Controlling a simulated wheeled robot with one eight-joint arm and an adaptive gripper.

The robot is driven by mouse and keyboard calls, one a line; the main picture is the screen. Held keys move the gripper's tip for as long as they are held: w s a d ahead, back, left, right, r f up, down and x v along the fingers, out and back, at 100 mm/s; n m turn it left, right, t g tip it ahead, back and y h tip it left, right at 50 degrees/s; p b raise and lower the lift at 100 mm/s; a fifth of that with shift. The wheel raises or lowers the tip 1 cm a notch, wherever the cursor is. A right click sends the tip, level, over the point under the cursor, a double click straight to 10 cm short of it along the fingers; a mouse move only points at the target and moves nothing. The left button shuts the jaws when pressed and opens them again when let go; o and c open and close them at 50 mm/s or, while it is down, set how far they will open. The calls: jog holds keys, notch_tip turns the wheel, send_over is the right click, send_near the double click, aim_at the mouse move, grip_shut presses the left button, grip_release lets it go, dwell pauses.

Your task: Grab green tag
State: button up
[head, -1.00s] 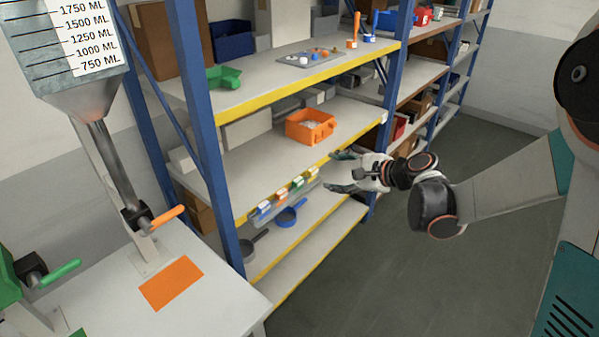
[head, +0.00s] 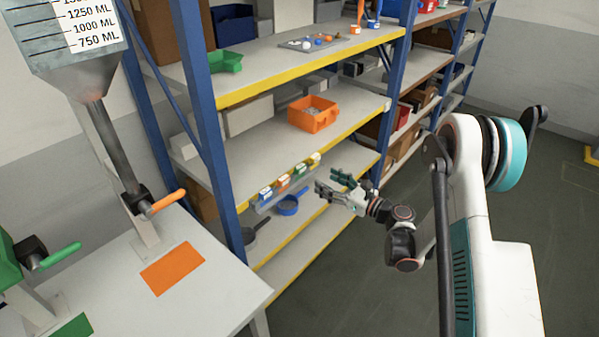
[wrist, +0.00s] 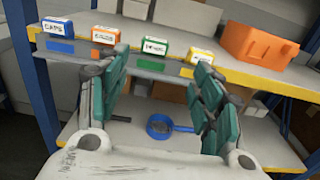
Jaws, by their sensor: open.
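The green tag (wrist: 154,48) stands in a row of coloured tags on a grey rail along the shelf's front edge in the wrist view. It is third from the left, between the orange tag (wrist: 105,36) and the yellow tag (wrist: 202,58); the blue tag (wrist: 57,26) is at the left end. In the head view the green tag (head: 300,170) is small. My gripper (head: 328,183) is open and empty, just right of the row. In the wrist view its fingers (wrist: 160,78) point toward the rail, with the green tag beyond and between them, apart from both.
An orange bin (head: 313,114) sits on the shelf above the rail, and also shows at right in the wrist view (wrist: 255,46). A blue pan (head: 288,205) lies on the lower shelf. A blue upright (head: 205,130) stands left. A white table (head: 215,285) is at front left.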

aim_at(302, 168)
jog(key=b+x, duration=0.1)
jog(key=x, duration=0.5)
jog(key=shift+w+a, duration=0.15)
jog(key=shift+a, duration=0.15)
jog(key=a+b, duration=0.1)
jog(key=w+a, duration=0.1)
jog(key=w+a+b, duration=0.1)
jog(key=a, duration=0.1)
jog(key=shift+r+b, duration=0.3)
jog(key=shift+r, duration=0.05)
jog(key=shift+w+a, duration=0.4)
jog(key=shift+r, duration=0.1)
jog(key=c, duration=0.9)
